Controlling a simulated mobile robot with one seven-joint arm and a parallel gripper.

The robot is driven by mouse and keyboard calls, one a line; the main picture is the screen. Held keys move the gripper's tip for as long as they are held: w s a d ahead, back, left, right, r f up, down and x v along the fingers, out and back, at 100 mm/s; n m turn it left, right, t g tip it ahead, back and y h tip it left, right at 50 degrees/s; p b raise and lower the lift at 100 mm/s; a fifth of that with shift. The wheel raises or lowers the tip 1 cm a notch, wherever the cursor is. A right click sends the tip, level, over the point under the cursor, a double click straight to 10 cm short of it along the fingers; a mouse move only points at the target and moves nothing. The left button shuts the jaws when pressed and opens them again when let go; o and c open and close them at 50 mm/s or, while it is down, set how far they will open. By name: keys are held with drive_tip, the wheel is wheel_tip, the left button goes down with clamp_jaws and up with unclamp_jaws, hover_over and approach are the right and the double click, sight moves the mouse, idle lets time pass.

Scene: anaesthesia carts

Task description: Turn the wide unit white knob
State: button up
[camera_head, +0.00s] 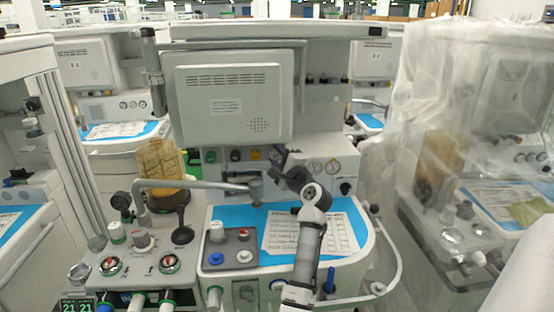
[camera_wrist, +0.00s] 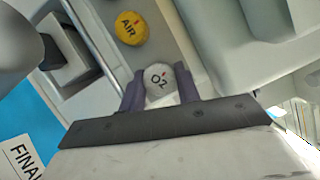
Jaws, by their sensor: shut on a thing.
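The white knob (camera_wrist: 158,79), marked O2, shows in the wrist view between the two dark fingers of my gripper (camera_wrist: 159,84), which is shut on its sides. In the head view my gripper (camera_head: 279,160) reaches the front panel of the wide middle unit (camera_head: 225,50); the white knob is hidden behind it there. A yellow knob (camera_wrist: 131,28) marked AIR sits apart from my fingers in the wrist view, and it also shows left of my gripper in the head view (camera_head: 255,155).
A blue mat (camera_head: 235,215) with a printed sheet (camera_head: 285,235) lies below the panel. A grey jointed pipe (camera_head: 195,185) crosses left of my arm. Gauges (camera_head: 318,168) sit just right of my gripper. A plastic-wrapped unit (camera_head: 415,125) stands at right.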

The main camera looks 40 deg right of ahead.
drive_tip(key=n+g, duration=0.1)
drive_tip(key=n, duration=0.1)
drive_tip(key=n+g, duration=0.1)
drive_tip(key=n, duration=0.2)
drive_tip(key=shift+y, duration=0.4)
drive_tip(key=shift+n+g, duration=0.5)
drive_tip(key=shift+n, duration=0.7)
drive_tip(key=o, duration=0.7)
drive_tip(key=shift+r, duration=0.1)
drive_tip(key=b+v, duration=0.1)
drive_tip(key=v, duration=0.3)
drive_tip(key=b+v, duration=0.1)
drive_tip(key=v, duration=0.4)
drive_tip(key=b+v, duration=0.1)
drive_tip(key=v, duration=0.4)
drive_tip(key=shift+w+a, duration=0.15)
drive_tip(key=shift+a, duration=0.1)
